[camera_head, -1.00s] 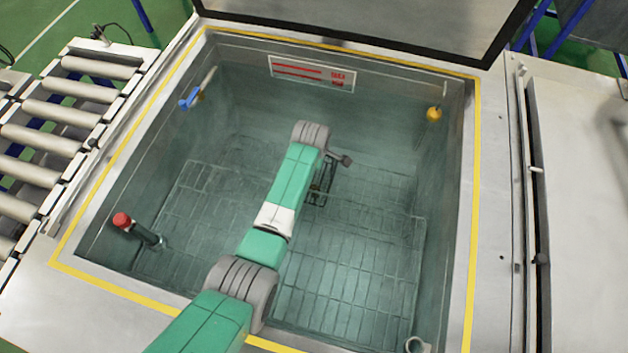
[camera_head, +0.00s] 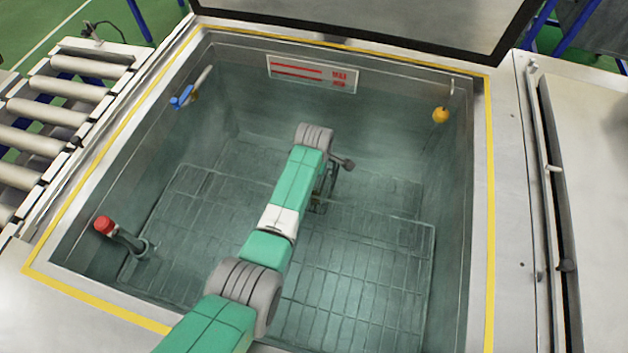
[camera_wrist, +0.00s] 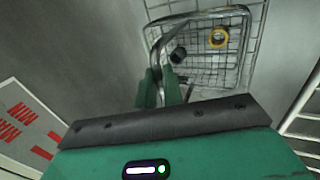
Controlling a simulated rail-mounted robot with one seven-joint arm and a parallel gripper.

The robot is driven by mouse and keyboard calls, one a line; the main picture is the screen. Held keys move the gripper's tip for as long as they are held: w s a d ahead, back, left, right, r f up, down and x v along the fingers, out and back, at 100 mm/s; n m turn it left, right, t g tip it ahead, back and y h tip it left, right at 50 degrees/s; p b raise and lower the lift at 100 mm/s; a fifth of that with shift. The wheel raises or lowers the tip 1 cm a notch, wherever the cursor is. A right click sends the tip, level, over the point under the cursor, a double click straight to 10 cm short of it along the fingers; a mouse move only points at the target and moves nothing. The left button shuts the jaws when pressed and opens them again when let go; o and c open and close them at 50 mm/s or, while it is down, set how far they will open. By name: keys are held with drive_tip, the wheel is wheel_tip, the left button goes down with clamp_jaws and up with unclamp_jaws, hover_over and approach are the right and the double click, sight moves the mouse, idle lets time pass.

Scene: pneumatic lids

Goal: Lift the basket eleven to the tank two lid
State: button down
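A wire basket with a bent metal tube handle (camera_wrist: 199,14) shows at the top of the wrist view. Its number cannot be read. A yellow ring (camera_wrist: 219,37) and a small black part (camera_wrist: 178,54) show within its outline. My gripper (camera_wrist: 160,72) has two green fingers a narrow gap apart, at the lower left side of the handle; whether they touch it is unclear. In the head view my arm hides the gripper, and only a dark bit of the basket (camera_head: 318,203) shows beside the arm. The tank (camera_head: 225,75) is open, its raised lid (camera_head: 400,15) at the back.
A red-topped fitting (camera_head: 104,225) stands at the tank's left, a blue-handled part (camera_head: 182,97) at the back left, and a yellow float (camera_head: 440,115) at the back right. Wire grating (camera_head: 350,290) covers the floor. A roller conveyor (camera_head: 50,110) is outside left.

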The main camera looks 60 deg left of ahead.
drive_tip(key=shift+r+p, duration=1.4)
drive_tip(key=shift+r, duration=0.15)
wheel_tip(320, 180, up, 41)
drive_tip(key=p, duration=3.5)
drive_tip(key=shift+f, duration=0.2)
